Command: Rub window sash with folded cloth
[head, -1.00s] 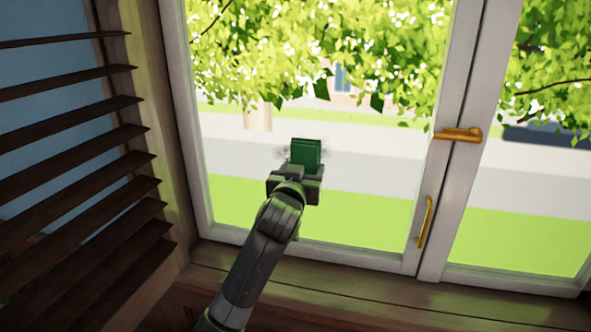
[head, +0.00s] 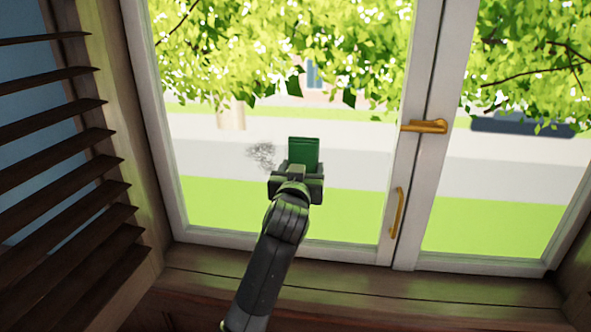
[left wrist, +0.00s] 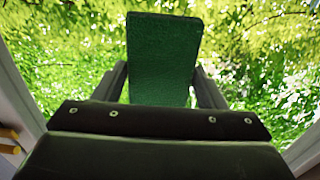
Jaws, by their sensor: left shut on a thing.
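My left gripper (head: 297,181) is shut on a green folded cloth (head: 304,153), which stands up from its jaws in front of the left window pane. The cloth (left wrist: 163,58) also fills the upper middle of the left wrist view, between the fingers. The window sash (head: 152,100) is white and surrounds the pane. A grey smudge (head: 262,154) shows on the pane just left of the cloth. I cannot tell whether the cloth touches the glass. My right gripper is out of view.
A brass handle (head: 424,126) and a brass pull (head: 397,212) stick out at the right of the left sash. A dark slatted shutter (head: 60,190) stands at the left. A wooden sill (head: 330,287) runs below the window.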

